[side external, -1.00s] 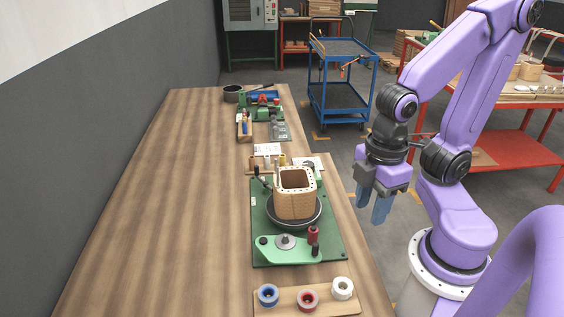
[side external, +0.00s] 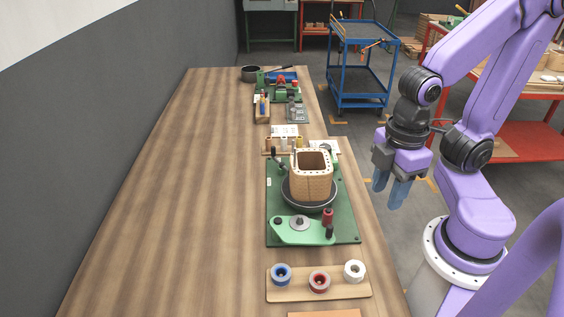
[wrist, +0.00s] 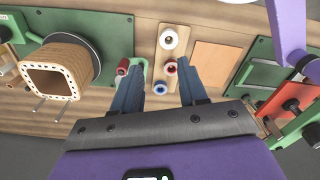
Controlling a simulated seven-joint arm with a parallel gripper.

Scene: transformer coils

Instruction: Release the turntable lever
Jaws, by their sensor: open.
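The turntable is a dark round plate (side external: 292,196) on a green base (side external: 345,222), with a square tan coil (side external: 311,178) standing on it. A green arm-like plate (side external: 290,231) with red and black knobs (side external: 328,222) lies at the base's front. I cannot tell which is the turntable lever, or how it is set. My gripper (side external: 388,194) is open and empty, in the air right of the turntable. In the wrist view, the coil (wrist: 58,70) is left of my gripper (wrist: 158,72).
A wooden board with blue, red and white tape rolls (side external: 319,282) lies in front of the base. Small spools and cards (side external: 285,138) lie behind it. Another green fixture (side external: 280,92) stands farther back. The table's left side (side external: 190,190) is clear.

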